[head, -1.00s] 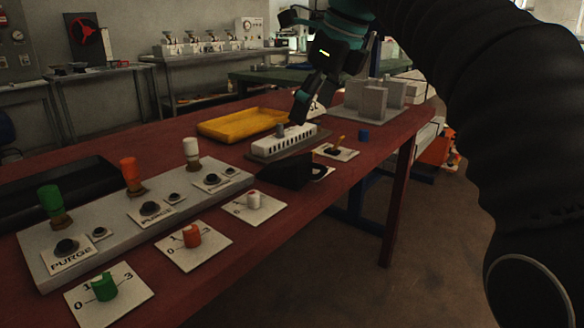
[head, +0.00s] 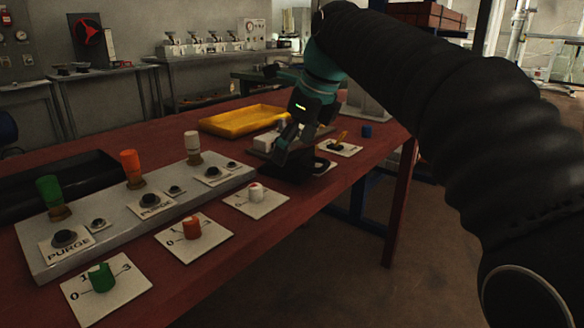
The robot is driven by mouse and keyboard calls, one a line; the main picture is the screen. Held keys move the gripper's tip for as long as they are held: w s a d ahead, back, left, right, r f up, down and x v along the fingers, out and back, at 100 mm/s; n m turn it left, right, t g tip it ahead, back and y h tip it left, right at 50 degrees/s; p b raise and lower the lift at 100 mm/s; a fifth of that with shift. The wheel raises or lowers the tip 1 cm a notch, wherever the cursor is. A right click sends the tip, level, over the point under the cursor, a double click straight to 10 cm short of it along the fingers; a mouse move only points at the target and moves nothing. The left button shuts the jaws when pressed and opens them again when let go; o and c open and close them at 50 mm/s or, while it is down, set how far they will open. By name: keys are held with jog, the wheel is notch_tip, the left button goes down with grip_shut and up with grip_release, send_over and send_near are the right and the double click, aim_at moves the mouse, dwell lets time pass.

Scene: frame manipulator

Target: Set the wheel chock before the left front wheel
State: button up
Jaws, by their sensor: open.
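The wheel chock looks to be the black wedge (head: 292,172) on the red table, just behind the white knob card. My gripper (head: 284,157) is open and points down at the wedge, with its fingers over or beside it. Dark fingers and dark wedge merge, so I cannot tell whether they touch. My gripper hides part of the wedge. No vehicle and no left front wheel can be made out in the head view.
A grey panel (head: 130,228) with green, orange and white knobs fills the table's left.

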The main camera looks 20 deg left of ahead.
jog(key=x, duration=0.2)
jog(key=shift+a+f, duration=0.15)
jog(key=shift+f, duration=0.2)
jog(key=c, duration=1.6)
jog(key=shift+r, duration=0.1)
jog(key=shift+c, duration=0.2)
